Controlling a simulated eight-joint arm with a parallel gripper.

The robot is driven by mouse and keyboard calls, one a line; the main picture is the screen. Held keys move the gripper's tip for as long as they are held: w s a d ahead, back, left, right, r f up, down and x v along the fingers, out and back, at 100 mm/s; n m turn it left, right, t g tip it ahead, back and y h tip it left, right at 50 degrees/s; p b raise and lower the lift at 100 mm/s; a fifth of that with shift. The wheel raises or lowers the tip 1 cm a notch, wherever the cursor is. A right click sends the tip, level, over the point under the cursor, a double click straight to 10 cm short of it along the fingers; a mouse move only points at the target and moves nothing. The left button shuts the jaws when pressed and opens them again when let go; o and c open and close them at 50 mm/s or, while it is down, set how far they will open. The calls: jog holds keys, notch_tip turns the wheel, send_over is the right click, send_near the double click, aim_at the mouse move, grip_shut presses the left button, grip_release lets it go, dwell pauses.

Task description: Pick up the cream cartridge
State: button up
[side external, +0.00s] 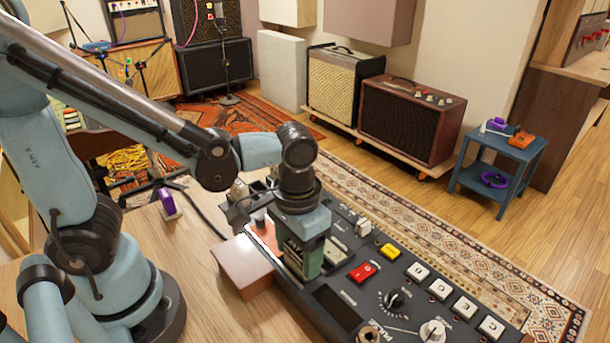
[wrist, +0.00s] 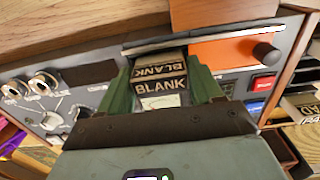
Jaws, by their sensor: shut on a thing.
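My gripper (side external: 303,266) points down over the dark control panel (side external: 345,255) in the side view. In the wrist view its green fingers (wrist: 160,76) are shut on a cartridge (wrist: 160,87). The cartridge carries dark labels reading BLANK, with a small pale cream-white area showing below the lettering. Most of its body is hidden between the fingers and behind the gripper. It lies close to a metal-edged strip on the panel; I cannot tell whether it still sits in a slot.
The panel has a red button (side external: 362,272), a yellow button (side external: 389,251), knobs (side external: 432,331) and several white keys. A brown box (side external: 243,267) stands left of my gripper. A purple object (side external: 167,204) is on the wooden table. Labelled pieces (wrist: 305,110) lie at right in the wrist view.

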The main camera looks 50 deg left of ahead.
aim_at(298, 249)
dwell(0.3)
jog(key=shift+r, duration=1.1)
notch_tip(298, 249, up, 2)
jog(key=s+d+r, duration=0.6)
jog(key=s+d, duration=0.1)
jog(key=s, duration=0.2)
jog(key=shift+r, duration=0.4)
jog(key=shift+s+d, duration=0.1)
